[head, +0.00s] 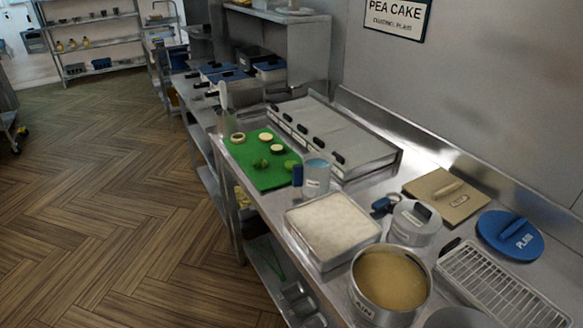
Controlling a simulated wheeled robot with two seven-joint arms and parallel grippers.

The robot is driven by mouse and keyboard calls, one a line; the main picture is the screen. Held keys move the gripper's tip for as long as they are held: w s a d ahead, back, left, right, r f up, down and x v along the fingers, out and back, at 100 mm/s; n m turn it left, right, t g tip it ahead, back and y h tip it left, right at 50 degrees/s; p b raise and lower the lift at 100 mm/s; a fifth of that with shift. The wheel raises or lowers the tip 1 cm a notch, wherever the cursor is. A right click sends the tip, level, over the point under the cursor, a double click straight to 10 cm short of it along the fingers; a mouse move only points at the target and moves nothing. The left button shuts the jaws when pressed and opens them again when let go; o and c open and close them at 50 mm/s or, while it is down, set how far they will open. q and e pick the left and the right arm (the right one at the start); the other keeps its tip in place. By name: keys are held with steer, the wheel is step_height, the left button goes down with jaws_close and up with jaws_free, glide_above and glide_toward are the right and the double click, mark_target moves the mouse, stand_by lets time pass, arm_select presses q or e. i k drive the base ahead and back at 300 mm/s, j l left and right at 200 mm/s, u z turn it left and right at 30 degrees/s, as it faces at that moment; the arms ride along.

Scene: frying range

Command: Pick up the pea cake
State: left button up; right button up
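Several small round pieces lie on a green board (247,177) on the steel counter. Green ones are at the board's front, a darker one (261,163) and one at the right edge (291,165). A paler disc (266,137) and a beige ring-like piece (238,137) lie at the back. None has a readable label, so I cannot tell for certain which is the pea cake. A wall sign (396,17) reads "PEA CAKE", with smaller text below. Neither of my grippers is in view.
A labelled tin (316,178) and a blue item (297,175) stand by the board's right edge. A white-filled tray (333,228), a pot of yellowish liquid (390,281), a wire rack (500,287) and lids crowd the front. Covered steel units (340,135) line the back.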

mark_target(288, 165)
steer(key=j, duration=0.5)
steer(key=i+j+u, duration=0.15)
steer(key=j, duration=0.9)
steer(key=i+j+u, duration=0.1)
steer(key=j, duration=0.4)
